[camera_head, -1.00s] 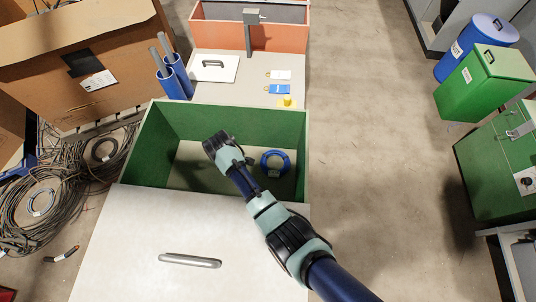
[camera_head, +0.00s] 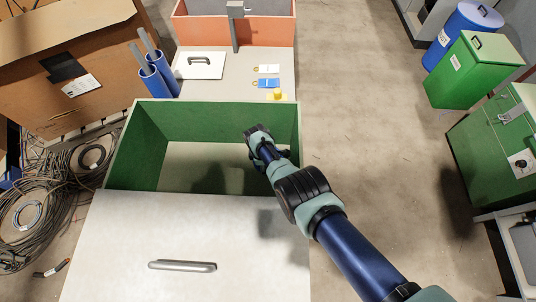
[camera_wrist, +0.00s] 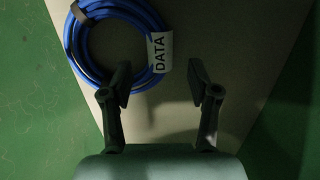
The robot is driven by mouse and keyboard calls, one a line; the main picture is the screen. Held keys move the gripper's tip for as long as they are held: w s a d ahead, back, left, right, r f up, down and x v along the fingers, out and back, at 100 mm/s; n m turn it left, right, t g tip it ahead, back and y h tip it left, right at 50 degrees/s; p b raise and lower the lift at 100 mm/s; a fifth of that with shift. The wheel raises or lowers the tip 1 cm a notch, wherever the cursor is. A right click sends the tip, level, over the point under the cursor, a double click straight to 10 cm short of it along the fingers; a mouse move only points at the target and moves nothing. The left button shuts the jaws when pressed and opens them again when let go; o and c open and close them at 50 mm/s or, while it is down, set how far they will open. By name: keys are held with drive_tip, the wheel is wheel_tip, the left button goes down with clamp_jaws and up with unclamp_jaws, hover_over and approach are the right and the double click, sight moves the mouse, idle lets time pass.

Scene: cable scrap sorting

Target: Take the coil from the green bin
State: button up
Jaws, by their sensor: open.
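The coil (camera_wrist: 92,52) is a blue ring of cable with a white tag reading DATA. In the wrist view it lies on the pale floor of the green bin, ahead and to the left of my fingers. The green bin (camera_head: 138,150) is open at the top, with green walls. My gripper (camera_wrist: 158,85) is open and empty, its two dark fingers apart. In the head view my gripper (camera_head: 258,132) is over the bin's right part, and my arm hides the coil.
A white lid or panel with a grey handle (camera_head: 183,266) is in front of the bin. Behind it are blue tubes (camera_head: 158,75), a small white panel (camera_head: 200,66) and an orange bin (camera_head: 265,30). Loose cables (camera_head: 40,205) lie at left.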

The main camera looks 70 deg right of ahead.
drive_tip(key=f+b, duration=0.1)
drive_tip(key=f, duration=0.1)
drive_tip(key=s+f+b, duration=0.1)
drive_tip(key=f+b, duration=0.1)
drive_tip(key=shift+d+f, duration=0.15)
drive_tip(key=shift+f, duration=0.15)
drive_tip(key=shift+w+r, duration=0.1)
drive_tip(key=shift+r, duration=0.1)
clamp_jaws()
wheel_tip(320, 180, up, 8)
drive_tip(key=p, duration=0.7)
drive_tip(key=shift+w+f+p, duration=0.15)
drive_tip(key=shift+p, duration=0.15)
drive_tip(key=w+a+b, duration=0.3)
drive_tip(key=w, duration=0.2)
drive_tip(key=w+a+f+b, duration=0.1)
drive_tip(key=w+a+b, duration=0.3)
drive_tip(key=w, duration=0.1)
drive_tip(key=w+a+b, duration=0.4)
drive_tip(key=w, duration=0.1)
drive_tip(key=shift+w+f, duration=0.15)
drive_tip(key=shift+w, duration=0.15)
drive_tip(key=shift+w+a+r, duration=0.15)
drive_tip(key=shift+w+r, duration=0.15)
